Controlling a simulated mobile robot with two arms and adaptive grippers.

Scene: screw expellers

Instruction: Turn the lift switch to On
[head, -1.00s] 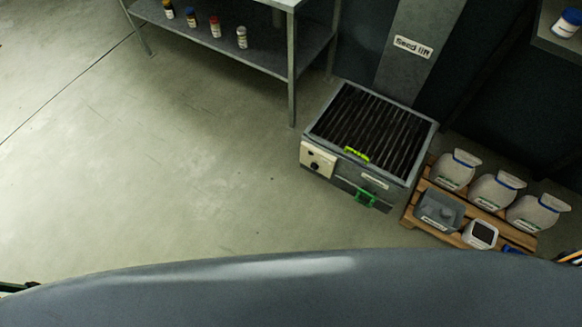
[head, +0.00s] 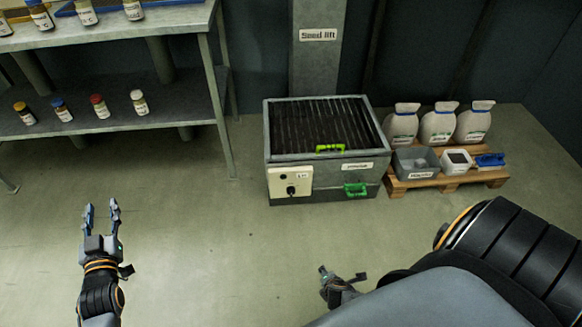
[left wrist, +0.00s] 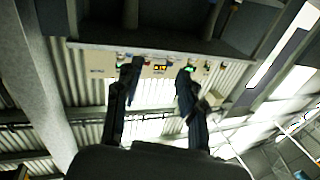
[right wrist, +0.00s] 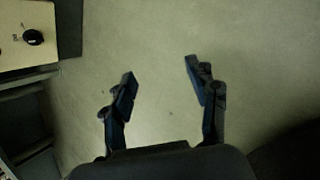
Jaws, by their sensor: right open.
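The lift switch is a black knob (head: 291,190) on a cream panel (head: 275,175) at the front left of the grey seed lift box (head: 330,182). Which way the knob points is too small to tell. The knob also shows at the upper left of the right wrist view (right wrist: 33,37). My right gripper (right wrist: 160,75) is open and empty over bare floor, apart from the panel. In the head view it shows small, low in the middle (head: 322,275). My left gripper (head: 101,208) is open and empty at the left, far from the switch.
A metal shelf (head: 110,118) with several small bottles stands at the left. A pallet (head: 440,180) with several white sacks, a grey bin (head: 416,165) and a white container is right of the box. The floor (head: 215,235) in front of the box is clear.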

